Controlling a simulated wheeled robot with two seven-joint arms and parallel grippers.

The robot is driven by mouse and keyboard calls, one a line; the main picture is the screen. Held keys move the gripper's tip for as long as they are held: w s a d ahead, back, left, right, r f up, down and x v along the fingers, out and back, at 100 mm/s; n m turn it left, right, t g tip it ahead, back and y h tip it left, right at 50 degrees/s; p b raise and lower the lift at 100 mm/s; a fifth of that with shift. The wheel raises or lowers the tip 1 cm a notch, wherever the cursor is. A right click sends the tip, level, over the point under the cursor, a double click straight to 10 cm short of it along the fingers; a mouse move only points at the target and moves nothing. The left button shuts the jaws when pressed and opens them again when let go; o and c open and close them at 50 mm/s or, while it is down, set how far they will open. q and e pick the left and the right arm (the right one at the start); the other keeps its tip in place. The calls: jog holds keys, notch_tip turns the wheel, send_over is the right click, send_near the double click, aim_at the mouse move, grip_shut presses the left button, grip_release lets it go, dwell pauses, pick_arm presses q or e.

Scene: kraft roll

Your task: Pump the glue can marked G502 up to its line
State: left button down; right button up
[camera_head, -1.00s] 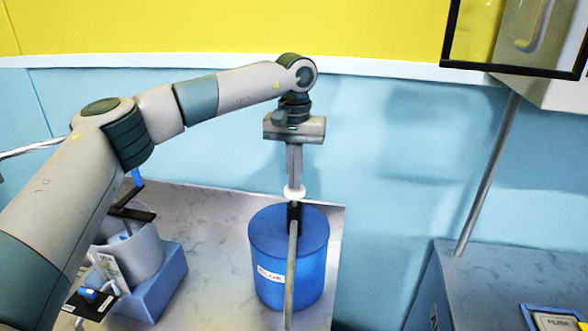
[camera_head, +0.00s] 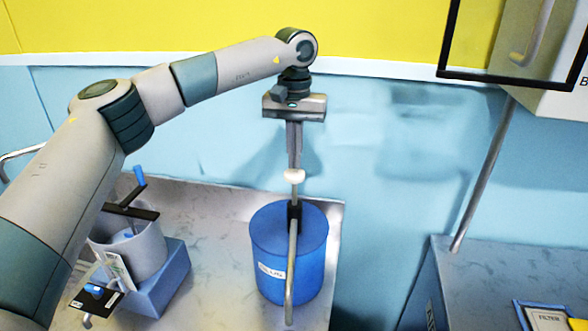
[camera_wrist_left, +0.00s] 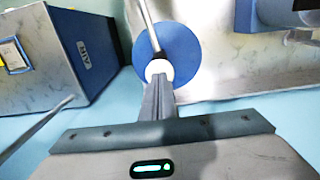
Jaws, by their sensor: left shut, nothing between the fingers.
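The blue glue can (camera_head: 268,240) stands on the grey bench in the head view, with a white label reading roughly "GLUE". I cannot read G502 or see a fill line. A pump rod with a white knob (camera_head: 294,176) rises from its lid, and a bent grey spout pipe (camera_head: 291,262) runs down its front. My left gripper (camera_head: 294,164) is shut and empty, pointing down directly above the knob. Its tips meet or nearly meet the knob; I cannot tell if they touch. The left wrist view also shows the knob (camera_wrist_left: 158,69) at the fingertips. My right gripper is out of view.
A grey pot (camera_head: 142,250) with a crank stands on a blue block (camera_head: 165,285) at left, partly behind my arm. At right is a blue-sided cabinet (camera_head: 470,285) with a tray marked "FILTER". A slanting pipe (camera_head: 482,170) rises behind it.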

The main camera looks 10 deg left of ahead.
pick_arm(q)
jog(key=shift+f, duration=0.1)
dwell(0.6)
jog(key=shift+f+b, duration=0.55)
jog(key=shift+f, duration=0.4)
jog(key=shift+r+p, duration=0.65)
jog(key=shift+r, duration=0.45)
notch_tip(320, 180, up, 6)
jog(key=p, duration=0.3)
jog(key=shift+p, duration=0.4)
